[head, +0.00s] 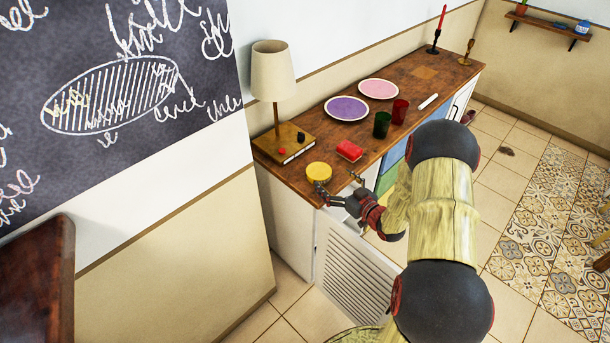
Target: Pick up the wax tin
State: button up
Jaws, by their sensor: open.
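A round yellow tin (319,171), which looks like the wax tin, lies flat near the front left corner of the wooden countertop (338,128). My gripper (338,184) is open at the counter's front edge, just in front of and slightly right of the tin. One fingertip is close to the tin's front side; I cannot tell whether it touches. The other finger is to the right, nearer the red block. Nothing is between the fingers. The tin's top is fully visible.
A red block (350,150) lies right of the tin. A lamp (273,75) and a book (290,152) with small objects stand behind it. Green (382,125) and red (400,112) cups and purple (346,108) and pink (378,89) plates are farther right. A louvered door (355,270) is below.

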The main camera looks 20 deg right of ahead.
aim_at(319, 171)
jog(key=b+x, duration=0.1)
jog(key=x, duration=0.1)
jog(key=b+x, duration=0.1)
jog(key=x, duration=0.4)
jog(key=shift+w+a+f+b, duration=0.2)
jog(key=shift+w+a+b, duration=0.05)
jog(key=shift+a+b, duration=0.2)
jog(key=shift+r, duration=0.1)
jog(key=c, duration=0.3)
jog(key=c, duration=1.3)
